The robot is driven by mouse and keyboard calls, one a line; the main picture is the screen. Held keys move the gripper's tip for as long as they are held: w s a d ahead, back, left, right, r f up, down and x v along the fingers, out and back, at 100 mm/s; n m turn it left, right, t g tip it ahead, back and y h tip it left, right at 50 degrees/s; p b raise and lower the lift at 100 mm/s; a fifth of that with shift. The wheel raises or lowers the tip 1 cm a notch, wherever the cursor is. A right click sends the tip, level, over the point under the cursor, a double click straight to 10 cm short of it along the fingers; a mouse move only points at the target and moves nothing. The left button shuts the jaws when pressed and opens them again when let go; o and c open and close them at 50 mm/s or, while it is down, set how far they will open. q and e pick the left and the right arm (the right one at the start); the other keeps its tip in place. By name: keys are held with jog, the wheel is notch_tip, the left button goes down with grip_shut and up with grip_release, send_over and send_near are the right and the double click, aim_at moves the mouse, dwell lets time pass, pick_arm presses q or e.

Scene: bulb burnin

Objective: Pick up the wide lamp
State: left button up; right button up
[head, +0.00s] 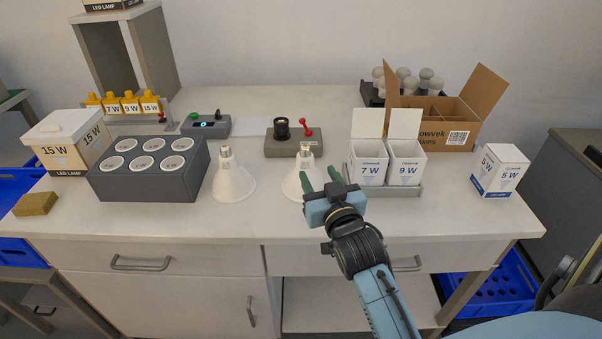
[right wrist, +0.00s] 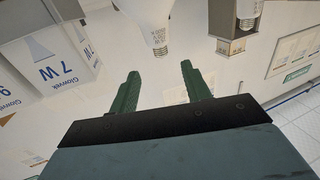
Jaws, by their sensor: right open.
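Two wide white lamps stand cap up on the table in the head view. The left lamp (head: 233,182) is near the grey six-hole rack, and the right lamp (head: 296,184) is beside my right gripper (head: 324,184). In the right wrist view, a white lamp with printed text on its neck (right wrist: 155,30) lies just beyond the open, empty fingers of my right gripper (right wrist: 160,92). The fingers overlap the right lamp's edge in the head view; I cannot tell whether they touch it. My left gripper is out of view.
White 7 W (head: 368,172) and 9 W (head: 406,170) boxes stand close on the right. The grey rack (head: 150,188) is at left. A socket block with a red lever (head: 292,148) is behind the lamps. The front middle of the table (head: 240,222) is clear.

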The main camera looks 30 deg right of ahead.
aim_at(307, 154)
jog(key=x, duration=0.4)
jog(key=shift+w+f+b, duration=0.1)
jog(key=shift+w+b, duration=0.1)
jog(key=shift+b, duration=0.1)
jog(key=shift+b+x, duration=0.55)
jog(key=shift+x, duration=2.6)
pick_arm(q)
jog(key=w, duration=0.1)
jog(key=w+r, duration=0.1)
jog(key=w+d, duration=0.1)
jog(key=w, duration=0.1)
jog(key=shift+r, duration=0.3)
pick_arm(e)
jog(key=shift+s, duration=0.1)
grip_shut()
